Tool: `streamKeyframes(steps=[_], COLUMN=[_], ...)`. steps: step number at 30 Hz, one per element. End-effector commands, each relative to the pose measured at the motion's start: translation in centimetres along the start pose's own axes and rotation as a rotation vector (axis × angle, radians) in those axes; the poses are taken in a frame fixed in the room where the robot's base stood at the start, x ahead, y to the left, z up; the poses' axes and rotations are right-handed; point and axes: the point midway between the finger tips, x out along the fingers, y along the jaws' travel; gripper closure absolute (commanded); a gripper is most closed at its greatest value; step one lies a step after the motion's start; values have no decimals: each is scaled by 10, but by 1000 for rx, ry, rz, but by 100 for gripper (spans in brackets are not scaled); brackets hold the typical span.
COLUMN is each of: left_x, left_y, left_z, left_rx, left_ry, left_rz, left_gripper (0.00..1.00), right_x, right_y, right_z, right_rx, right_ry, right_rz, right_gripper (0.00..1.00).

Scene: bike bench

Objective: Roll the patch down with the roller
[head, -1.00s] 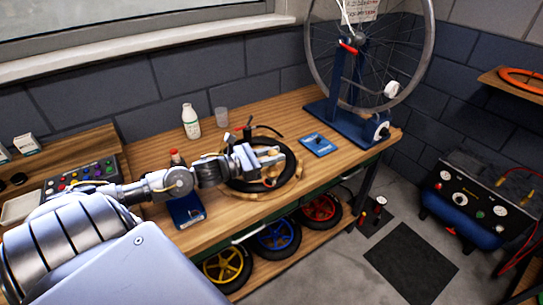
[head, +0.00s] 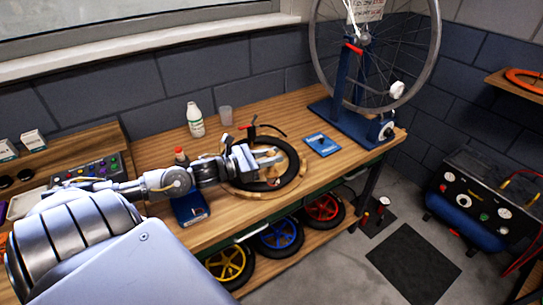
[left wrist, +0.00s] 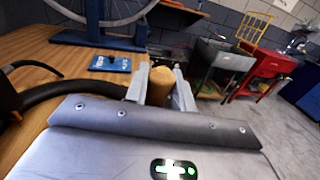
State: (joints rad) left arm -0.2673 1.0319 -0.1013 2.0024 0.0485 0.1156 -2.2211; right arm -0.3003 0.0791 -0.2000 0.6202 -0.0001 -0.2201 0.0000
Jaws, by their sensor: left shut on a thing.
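My left gripper (head: 268,158) is over the middle of the bench, above a black tube ring (head: 262,186) and a tan ring (head: 298,178). In the left wrist view its two fingers (left wrist: 160,88) are shut on a tan, wood-coloured rounded piece, which looks like the roller (left wrist: 160,80). The black tube also curves in at the left of that view (left wrist: 40,92). The patch cannot be made out; the gripper and arm cover part of the rings. My right gripper is not in view.
A blue booklet (head: 322,144) lies right of the rings, and a blue box (head: 190,208) lies in front of my left arm. A wheel stand (head: 350,118) occupies the bench's right end.

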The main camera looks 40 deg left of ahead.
Motion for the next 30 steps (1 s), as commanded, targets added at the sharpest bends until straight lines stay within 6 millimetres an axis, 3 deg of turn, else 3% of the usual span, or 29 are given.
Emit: streamKeyframes(steps=[16,30], left_x=[18,15], left_y=[0,0], left_z=[-2,-1], left_rx=[-1,-2], left_ry=[0,3], left_rz=[-1,-1], left_gripper=[100,100], right_x=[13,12], right_y=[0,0], right_z=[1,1], right_rx=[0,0], right_ry=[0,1], right_rz=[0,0], right_gripper=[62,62])
